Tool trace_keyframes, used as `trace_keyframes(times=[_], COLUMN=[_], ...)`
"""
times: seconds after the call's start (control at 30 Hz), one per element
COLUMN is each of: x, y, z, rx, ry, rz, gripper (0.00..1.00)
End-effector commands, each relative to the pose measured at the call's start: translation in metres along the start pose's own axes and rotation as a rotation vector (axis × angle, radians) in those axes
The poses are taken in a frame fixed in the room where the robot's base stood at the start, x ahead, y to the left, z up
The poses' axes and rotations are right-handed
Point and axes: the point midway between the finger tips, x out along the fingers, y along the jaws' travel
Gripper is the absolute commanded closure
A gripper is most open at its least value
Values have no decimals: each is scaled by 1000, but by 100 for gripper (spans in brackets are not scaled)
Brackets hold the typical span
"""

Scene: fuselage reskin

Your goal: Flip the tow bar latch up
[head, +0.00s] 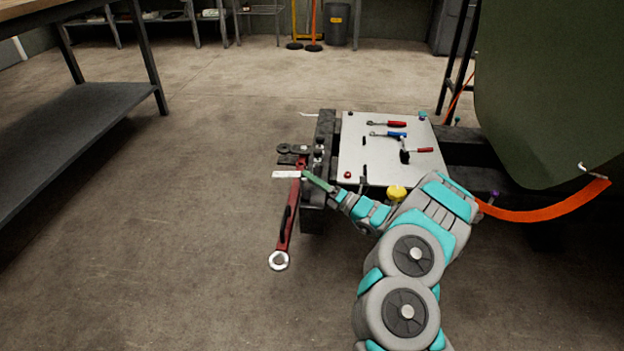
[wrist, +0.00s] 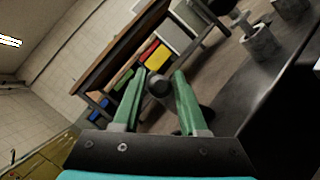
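The red tow bar (head: 286,228) runs down from the hitch at the left end of the dark cart frame, with a metal ring at its lower end. Dark hitch parts (head: 293,150) and a white strip (head: 286,174) sit at its top; I cannot tell which part is the latch. My gripper (head: 307,174) has green fingers beside the hitch, on its right, pointing left. In the wrist view the fingers (wrist: 160,74) are apart, with a dark round-ended part (wrist: 158,86) between them. I cannot tell whether they touch it.
A pale panel (head: 376,178) on the cart holds several tools. A yellow knob (head: 396,193) is close to my arm. The green fuselage skin (head: 550,90) and an orange strap (head: 540,214) are at the right. A workbench (head: 75,120) stands left; the floor between is clear.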

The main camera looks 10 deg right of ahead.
Motion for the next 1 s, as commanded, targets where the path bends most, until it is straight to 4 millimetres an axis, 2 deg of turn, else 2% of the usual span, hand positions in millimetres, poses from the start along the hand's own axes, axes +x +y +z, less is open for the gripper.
trace_keyframes(times=[0.03,0.3,0.37,1.0], x=[0,0,0,0], y=[0,0,0,0], z=[0,0,0,0], rx=[0,0,0,0], ry=[0,0,0,1], rz=[0,0,0,0], gripper=[65,95,100,100])
